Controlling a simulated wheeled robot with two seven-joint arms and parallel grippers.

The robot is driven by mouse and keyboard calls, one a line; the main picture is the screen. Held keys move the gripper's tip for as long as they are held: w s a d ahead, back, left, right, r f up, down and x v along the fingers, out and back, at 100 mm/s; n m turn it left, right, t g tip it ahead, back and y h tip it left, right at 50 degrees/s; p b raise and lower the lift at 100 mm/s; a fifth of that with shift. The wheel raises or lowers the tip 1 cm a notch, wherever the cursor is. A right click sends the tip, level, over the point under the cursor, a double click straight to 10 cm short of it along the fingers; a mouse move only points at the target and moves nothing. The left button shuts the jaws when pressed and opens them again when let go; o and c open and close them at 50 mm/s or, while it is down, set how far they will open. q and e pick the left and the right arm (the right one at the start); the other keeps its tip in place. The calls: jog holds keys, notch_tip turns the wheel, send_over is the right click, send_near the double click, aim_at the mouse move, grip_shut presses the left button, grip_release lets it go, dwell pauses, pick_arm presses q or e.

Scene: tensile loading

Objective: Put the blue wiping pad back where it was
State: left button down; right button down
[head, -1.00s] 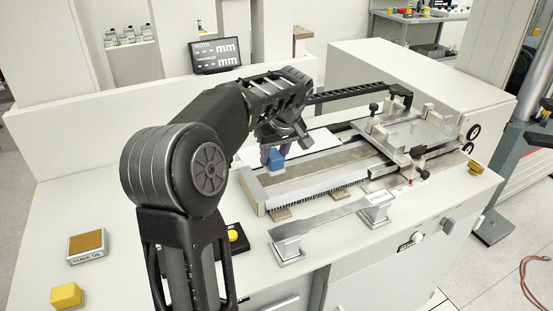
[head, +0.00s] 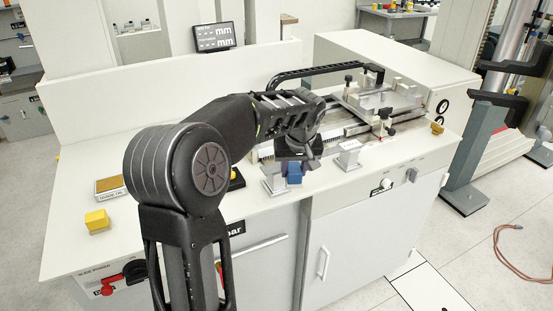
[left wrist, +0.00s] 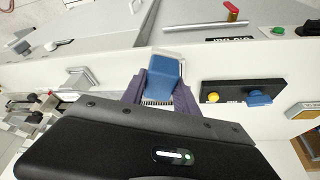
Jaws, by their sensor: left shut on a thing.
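The blue wiping pad (head: 294,173) is held in my left gripper (head: 295,155), at the front edge of the bench beside the left metal stand (head: 272,181). In the left wrist view the blue pad (left wrist: 165,78) sits between the two finger pads of the left gripper (left wrist: 160,92). A pale block (left wrist: 168,54) shows just beyond it. I cannot tell whether the pad touches the stand or hangs above it. My arm and gripper hide part of the bench behind. My right gripper is not in view.
The right metal stand (head: 348,156) is close on the right. The slide machine (head: 385,100) lies behind. A yellow button (head: 232,174) is left of the stand. A guide oil tray (head: 111,187) and a yellow block (head: 97,220) lie far left, with bare bench around them.

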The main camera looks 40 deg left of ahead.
pick_arm(q)
jog(key=d+f+m+t+h+b, duration=0.1)
jog(key=d+f+m, duration=0.4)
jog(key=d, duration=0.8)
jog(key=d+f+m+h+b, duration=0.2)
jog(key=d+f+m, duration=0.3)
jog(key=d, duration=0.9)
notch_tip(320, 180, down, 3)
jog(key=shift+w+d+r+t, duration=0.15)
jog(key=shift+w+d+t, duration=0.15)
jog(key=shift+t, duration=0.1)
jog(key=shift+a, duration=0.1)
